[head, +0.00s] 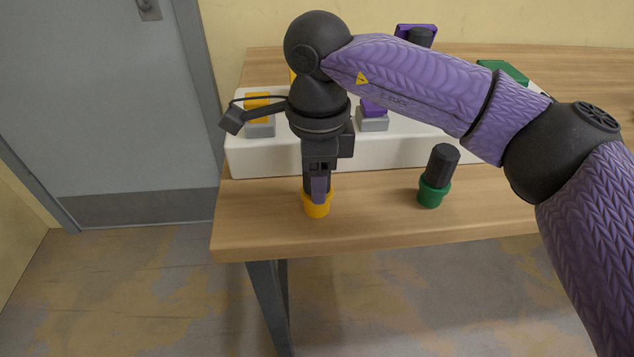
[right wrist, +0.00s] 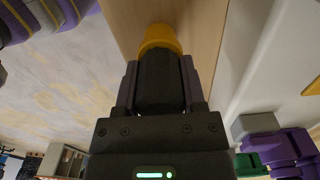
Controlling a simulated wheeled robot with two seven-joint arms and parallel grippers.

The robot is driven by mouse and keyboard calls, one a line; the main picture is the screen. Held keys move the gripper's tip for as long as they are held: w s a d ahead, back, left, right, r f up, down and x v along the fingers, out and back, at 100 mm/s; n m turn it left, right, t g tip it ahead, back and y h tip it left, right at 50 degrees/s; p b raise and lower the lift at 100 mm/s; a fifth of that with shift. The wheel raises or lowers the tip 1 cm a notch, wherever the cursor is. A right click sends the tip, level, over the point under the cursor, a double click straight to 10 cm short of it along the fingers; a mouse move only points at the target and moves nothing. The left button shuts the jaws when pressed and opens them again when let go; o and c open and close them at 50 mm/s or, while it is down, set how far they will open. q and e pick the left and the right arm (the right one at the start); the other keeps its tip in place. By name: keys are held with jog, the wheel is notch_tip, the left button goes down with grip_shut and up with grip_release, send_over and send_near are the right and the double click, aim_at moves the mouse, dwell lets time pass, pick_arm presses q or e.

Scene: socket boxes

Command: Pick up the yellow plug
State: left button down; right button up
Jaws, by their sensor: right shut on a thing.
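The yellow plug (head: 317,208) stands on the wooden table near its front left corner, in front of the white socket board. It has a yellow base and a black upper body. My right gripper (head: 318,190) points down over it and is shut on its black body. In the right wrist view the plug's black body (right wrist: 158,80) lies between the two fingers (right wrist: 158,95), with the yellow base (right wrist: 158,38) beyond the fingertips. I cannot tell whether the base touches the table. My left gripper is not in view.
A green plug (head: 434,180) stands to the right on the table (head: 380,225). The white board (head: 262,160) behind carries yellow and purple socket boxes (head: 373,118). A green box (head: 503,71) is at the back right. The table's front edge is close.

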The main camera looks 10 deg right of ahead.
grip_shut()
notch_tip(320, 180, up, 9)
jog(key=p, duration=0.4)
jog(key=shift+r, duration=0.55)
jog(key=shift+f, duration=0.1)
